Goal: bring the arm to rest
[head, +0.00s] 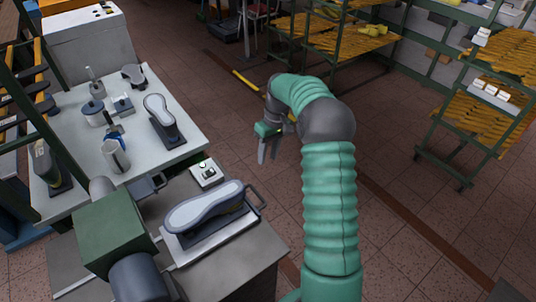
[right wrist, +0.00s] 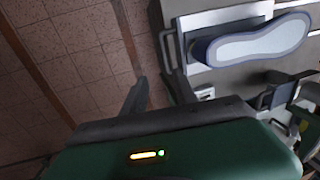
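My right arm, in a green ribbed sleeve, reaches up from the bottom of the head view and bends over to the left. My right gripper (head: 268,158) hangs from its end with the fingers pointing down, over the tiled floor to the right of the benches. In the right wrist view its two dark fingers (right wrist: 158,90) stand apart. Nothing shows between them.
A shoe last (head: 205,207) lies on a plate with a handle on the near bench. Shelving racks (head: 490,95) stand at right. The floor between is clear.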

